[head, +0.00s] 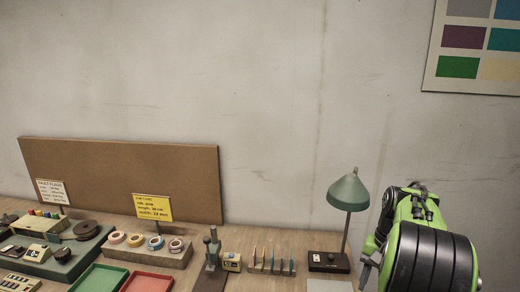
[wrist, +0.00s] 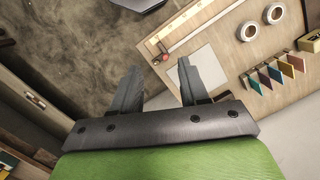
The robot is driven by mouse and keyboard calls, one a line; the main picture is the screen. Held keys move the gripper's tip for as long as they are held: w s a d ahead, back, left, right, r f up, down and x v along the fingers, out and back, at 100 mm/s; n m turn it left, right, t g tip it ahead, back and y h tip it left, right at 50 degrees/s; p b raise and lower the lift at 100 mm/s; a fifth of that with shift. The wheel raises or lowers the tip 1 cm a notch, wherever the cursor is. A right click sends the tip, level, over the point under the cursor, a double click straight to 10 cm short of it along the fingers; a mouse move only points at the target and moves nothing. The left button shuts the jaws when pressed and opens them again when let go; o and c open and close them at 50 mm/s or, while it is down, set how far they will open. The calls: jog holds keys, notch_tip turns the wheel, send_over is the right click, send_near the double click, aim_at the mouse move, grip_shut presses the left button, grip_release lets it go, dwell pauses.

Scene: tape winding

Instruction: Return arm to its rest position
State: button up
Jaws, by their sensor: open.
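My gripper (wrist: 160,88) shows in the wrist view with its two grey fingers spread apart and nothing between them. It hangs over the floor beside the edge of the workbench (wrist: 225,38). In the head view my green and black arm (head: 432,252) is folded up at the right side, next to the lamp; the gripper's fingers cannot be made out there.
A green lamp (head: 349,193) stands left of my arm. Tape rolls (head: 155,242), a green tray (head: 98,278), a red tray (head: 148,283) and a rack of coloured cards (head: 272,265) sit on the bench. A brown board (head: 120,175) leans on the wall.

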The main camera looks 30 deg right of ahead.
jog(key=w+a+r+n+t+h, duration=0.1)
jog(key=w+a+r+n, duration=0.15)
jog(key=a, duration=0.55)
jog(key=w+a+r+n+t+h, duration=0.1)
jog(key=a+r+n, duration=0.25)
jog(key=a, duration=0.45)
jog(key=s+a+n+t, duration=0.4)
jog(key=s+a+n, duration=0.2)
jog(key=s+a, duration=0.4)
jog(key=a, duration=0.4)
jog(key=shift+a+f, duration=0.25)
jog(key=shift+f, duration=0.05)
jog(key=shift+d, duration=0.15)
